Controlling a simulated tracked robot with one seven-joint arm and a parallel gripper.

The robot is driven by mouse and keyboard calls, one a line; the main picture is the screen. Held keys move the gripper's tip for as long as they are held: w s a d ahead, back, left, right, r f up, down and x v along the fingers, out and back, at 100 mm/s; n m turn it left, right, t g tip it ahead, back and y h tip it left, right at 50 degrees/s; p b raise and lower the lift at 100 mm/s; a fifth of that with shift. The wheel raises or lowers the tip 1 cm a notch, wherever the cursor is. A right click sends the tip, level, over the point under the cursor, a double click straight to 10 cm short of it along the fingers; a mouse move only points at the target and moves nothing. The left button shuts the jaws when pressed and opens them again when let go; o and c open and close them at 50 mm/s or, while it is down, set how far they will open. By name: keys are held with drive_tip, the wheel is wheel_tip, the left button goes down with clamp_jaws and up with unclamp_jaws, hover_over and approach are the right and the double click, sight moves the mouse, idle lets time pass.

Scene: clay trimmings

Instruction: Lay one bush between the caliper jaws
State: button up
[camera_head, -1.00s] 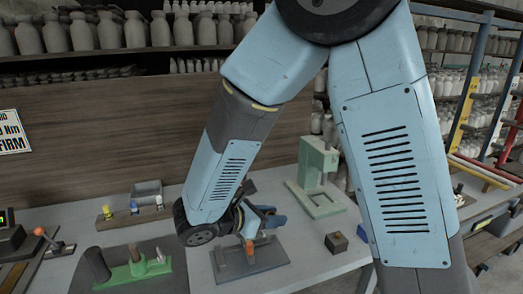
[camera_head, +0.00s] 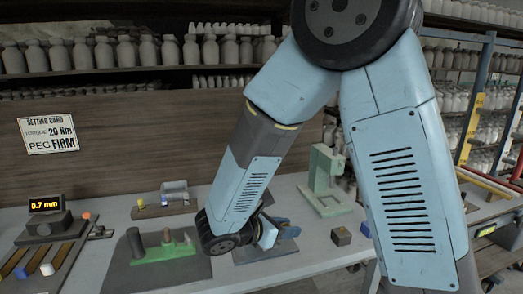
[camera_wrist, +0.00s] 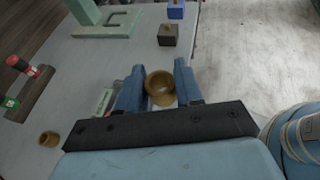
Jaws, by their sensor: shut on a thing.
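My gripper (camera_wrist: 158,92) is shut on a brass-coloured bush (camera_wrist: 158,84), held between its two blue fingers in the wrist view. The bush looks round and hollow-topped. In the head view my gripper (camera_head: 276,232) is over a dark plate (camera_head: 262,253) on the bench, and the held bush cannot be made out there. A second brass bush (camera_wrist: 48,138) lies apart at lower left in the wrist view. I cannot make out the caliper jaws clearly. A readout box (camera_head: 46,206) showing 0.7 mm stands at the far left in the head view.
A green fixture (camera_head: 160,253) with upright pegs sits on a dark mat left of my gripper. A green stand (camera_head: 322,180) is behind to the right. A dark block (camera_head: 341,236) with a brass top is near the front edge. A small rack (camera_head: 166,208) stands behind.

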drive_tip(key=w+d+f+n+t+y, duration=0.1)
drive_tip(key=w+d+f+n+y, duration=0.1)
drive_tip(key=w+d, duration=0.3)
drive_tip(key=w+d+f+n+t+y, duration=0.1)
drive_tip(key=w+d, duration=0.4)
drive_tip(key=w, duration=0.7)
drive_tip(key=w+d+f+n+t+y, duration=0.2)
drive_tip(key=w+d+n+t+y, duration=0.1)
drive_tip(key=w, duration=0.5)
drive_tip(key=shift+w+d+f+n+y, duration=0.2)
drive_tip(key=shift+d+n, duration=0.1)
drive_tip(key=shift+d, duration=0.35)
drive_tip(key=shift+w+d+f+n+y, duration=0.1)
drive_tip(key=shift+w+d+f+n, duration=0.15)
drive_tip(key=shift+d, duration=0.35)
drive_tip(key=shift+w+d+f+n+y, duration=0.25)
drive_tip(key=shift+d+n+y, duration=0.1)
drive_tip(key=shift+d, duration=0.25)
drive_tip(key=shift+s+d, duration=0.1)
